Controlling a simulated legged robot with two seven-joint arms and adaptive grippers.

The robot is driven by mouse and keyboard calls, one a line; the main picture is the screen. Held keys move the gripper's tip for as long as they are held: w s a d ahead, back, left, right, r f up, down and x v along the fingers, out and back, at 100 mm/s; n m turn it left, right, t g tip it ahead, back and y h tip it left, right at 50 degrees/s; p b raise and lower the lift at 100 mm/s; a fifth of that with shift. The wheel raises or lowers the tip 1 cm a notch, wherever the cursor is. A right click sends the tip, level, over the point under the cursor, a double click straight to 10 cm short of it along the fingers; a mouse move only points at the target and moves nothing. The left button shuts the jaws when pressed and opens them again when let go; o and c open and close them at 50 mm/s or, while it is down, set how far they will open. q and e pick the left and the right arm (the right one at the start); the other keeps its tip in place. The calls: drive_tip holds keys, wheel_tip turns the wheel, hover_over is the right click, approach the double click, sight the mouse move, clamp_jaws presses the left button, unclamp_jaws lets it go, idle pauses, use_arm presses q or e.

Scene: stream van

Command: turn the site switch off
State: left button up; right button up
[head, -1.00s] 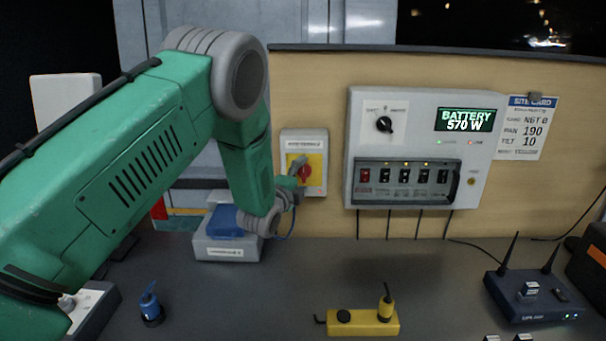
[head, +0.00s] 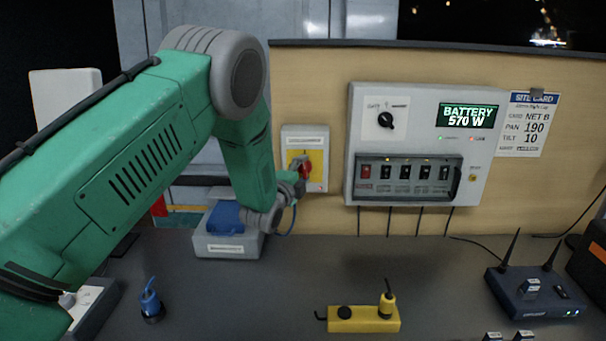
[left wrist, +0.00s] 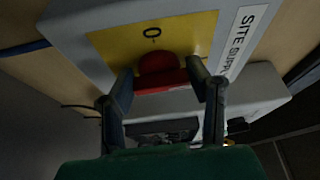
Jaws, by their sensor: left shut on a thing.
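The site switch is a grey box (head: 318,139) on the wooden wall panel, with a yellow plate and a red rotary handle (head: 307,169). My left gripper (head: 299,172) reaches it from the left and partly covers the handle. In the left wrist view the two fingers (left wrist: 160,78) are shut on the red handle (left wrist: 158,64), one at each end of its bar. A "0" mark shows on the yellow plate (left wrist: 190,25) beyond the knob. The exact handle angle is hard to read. My right gripper is not in view.
Right of the switch hangs a power panel (head: 360,135) with a battery display and a row of rockers. A grey case with a blue top (head: 226,245) stands below my left arm. A yellow block (head: 362,320), a blue plug (head: 151,303) and a router (head: 535,300) are on the counter.

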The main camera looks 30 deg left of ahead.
use_arm(q)
drive_tip(key=shift+s+f+n+b, duration=0.1)
drive_tip(key=shift+f+n+b, duration=0.45)
drive_tip(key=shift+b, duration=0.2)
drive_tip(key=n+y+b, duration=0.1)
drive_tip(key=n+b, duration=0.1)
drive_tip(key=n+t+b, duration=0.1)
drive_tip(key=n+b, duration=0.1)
drive_tip(key=n, duration=0.1)
drive_tip(key=n+t+y+b, duration=0.1)
drive_tip(key=n+b, duration=0.2)
drive_tip(key=shift+d+f+y, duration=0.15)
drive_tip(key=shift+f+y, duration=0.1)
drive_tip(key=shift+y, duration=0.05)
drive_tip(key=n+y+b, duration=0.1)
drive_tip(key=n+b, duration=0.1)
drive_tip(key=n, duration=0.1)
drive_tip(key=n+y+b, duration=0.1)
drive_tip(key=n+y, duration=0.1)
drive_tip(key=n, duration=0.1)
drive_tip(key=shift+d+b, duration=0.1)
drive_tip(key=shift+b, duration=0.3)
drive_tip(key=shift+n+g+y+b, duration=0.25)
drive_tip(key=shift+n+y+b, duration=0.5)
drive_tip(key=shift+n, duration=0.9)
drive_tip(key=shift+n+g+y+b, duration=0.25)
drive_tip(key=shift+n+y+b, duration=0.45)
drive_tip(key=shift+n, duration=0.9)
drive_tip(key=shift+y, duration=0.25)
drive_tip(key=shift+r, duration=0.1)
